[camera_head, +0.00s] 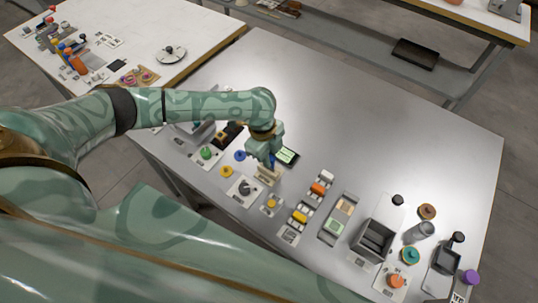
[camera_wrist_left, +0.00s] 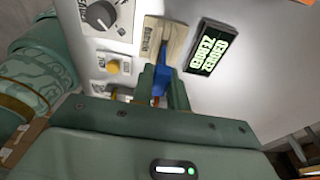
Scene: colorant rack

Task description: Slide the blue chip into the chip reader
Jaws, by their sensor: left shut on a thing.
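The blue chip (camera_wrist_left: 160,79) is held between the fingers of my left gripper (camera_wrist_left: 165,88), which is shut on it. A little of the blue chip (camera_head: 272,160) also shows in the head view, below my left gripper (camera_head: 270,158). The beige chip reader (camera_wrist_left: 163,38) lies right in front of the chip in the left wrist view. In the head view the reader (camera_head: 267,177) is just below the fingertips. The chip's far end meets or overlaps the reader's near end; I cannot tell how far it is inside. My right gripper is not in view.
A dark display with green text (camera_wrist_left: 211,47) lies beside the reader. A dial plate (camera_head: 243,188) and a yellow button (camera_head: 271,203) are close by. An open dark box (camera_head: 374,240) and several knobs stand to the right. The table's far side (camera_head: 350,115) is clear.

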